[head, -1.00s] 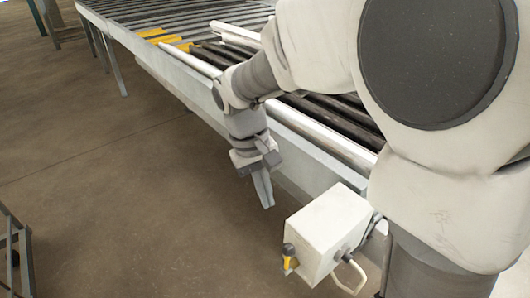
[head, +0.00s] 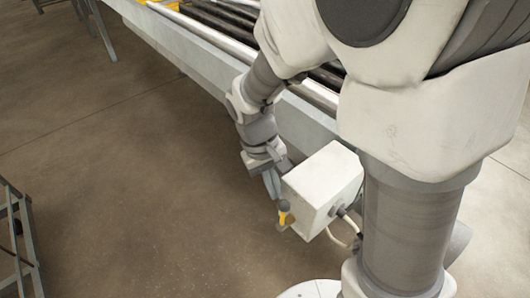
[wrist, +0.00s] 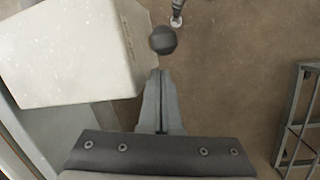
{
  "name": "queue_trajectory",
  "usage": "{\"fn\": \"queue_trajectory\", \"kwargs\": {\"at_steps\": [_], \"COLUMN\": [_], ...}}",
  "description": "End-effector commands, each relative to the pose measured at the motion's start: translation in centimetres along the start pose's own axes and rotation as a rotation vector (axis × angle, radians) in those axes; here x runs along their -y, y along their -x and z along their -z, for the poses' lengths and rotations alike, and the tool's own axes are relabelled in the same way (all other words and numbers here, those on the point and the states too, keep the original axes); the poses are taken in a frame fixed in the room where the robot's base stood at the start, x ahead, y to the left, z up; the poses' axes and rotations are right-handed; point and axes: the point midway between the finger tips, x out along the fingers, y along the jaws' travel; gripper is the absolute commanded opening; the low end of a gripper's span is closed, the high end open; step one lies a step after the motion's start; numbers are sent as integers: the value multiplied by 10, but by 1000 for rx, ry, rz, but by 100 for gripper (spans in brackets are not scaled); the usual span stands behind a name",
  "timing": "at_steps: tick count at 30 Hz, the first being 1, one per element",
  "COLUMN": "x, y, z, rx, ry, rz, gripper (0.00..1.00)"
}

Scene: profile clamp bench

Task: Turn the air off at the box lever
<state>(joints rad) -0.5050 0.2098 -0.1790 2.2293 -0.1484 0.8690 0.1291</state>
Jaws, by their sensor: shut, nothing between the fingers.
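The white box (head: 322,185) hangs beside the conveyor frame in the head view, and its corner fills the upper left of the wrist view (wrist: 70,55). A short yellow lever (head: 283,219) with a dark round knob (head: 284,205) is on its left face. In the wrist view the knob (wrist: 163,40) sits just beyond my fingertips; the yellow part is not visible there. My gripper (head: 272,190) points down at the left side of the box, close to the knob. Its fingers (wrist: 158,75) are shut and empty. I cannot tell whether they touch the knob.
The roller conveyor's side rail (head: 210,65) runs behind my arm. A pale looped handle or hose (head: 342,240) is below the box. A dark metal frame (head: 20,235) stands at the left, also in the wrist view (wrist: 300,120). The floor between is clear.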

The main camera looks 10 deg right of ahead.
Motion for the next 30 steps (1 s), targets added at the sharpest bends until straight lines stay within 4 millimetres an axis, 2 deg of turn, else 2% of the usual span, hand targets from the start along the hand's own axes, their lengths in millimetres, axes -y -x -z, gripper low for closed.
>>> {"fn": "queue_trajectory", "kwargs": {"at_steps": [3, 9, 30], "x": [0, 0, -2], "y": [5, 7, 8], "z": [-11, -18, -11], "rx": [0, 1, -35], "ry": [2, 1, -5], "rz": [0, 0, 11], "gripper": [0, 0, 0]}}
